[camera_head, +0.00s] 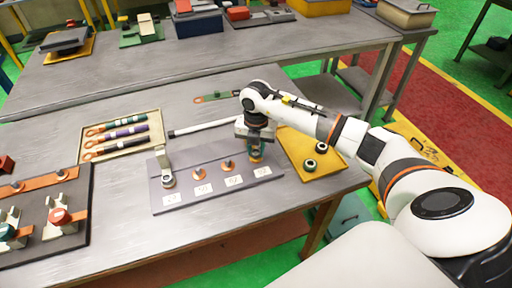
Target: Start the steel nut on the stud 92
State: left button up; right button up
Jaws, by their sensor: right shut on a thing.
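A grey board (215,177) on the table carries a row of short studs with white labels whose numbers are too small to read. Two bare-looking studs stand mid-board, one left of centre (198,172) and one right of centre (228,165). My right gripper (255,150) points down over the right end of the board, above the rightmost label (262,171). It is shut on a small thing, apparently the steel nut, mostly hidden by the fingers. The stud beneath is hidden too, so contact cannot be told. My left gripper is out of view.
A yellow tray (298,140) with dark round nuts (310,165) lies right of the board. A tray (95,132) of coloured-handled tools and a dark fixture panel (80,215) lie left. A white rod (205,126) lies behind.

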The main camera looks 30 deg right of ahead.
jog(key=m+p, duration=0.1)
jog(key=m, duration=0.2)
jog(key=shift+s+f+m+p, duration=0.1)
jog(key=shift+s+m+p, duration=0.05)
jog(key=shift+m+p, duration=0.25)
jog(key=shift+f+m+p, duration=0.15)
jog(key=shift+m+p, duration=0.2)
jog(key=shift+m, duration=0.75)
jog(key=shift+a, duration=0.1)
jog(key=o, duration=0.9)
jog(key=shift+o, duration=0.2)
jog(key=shift+r, duration=0.2)
jog(key=shift+r+p, duration=2.75)
jog(key=shift+r, duration=0.75)
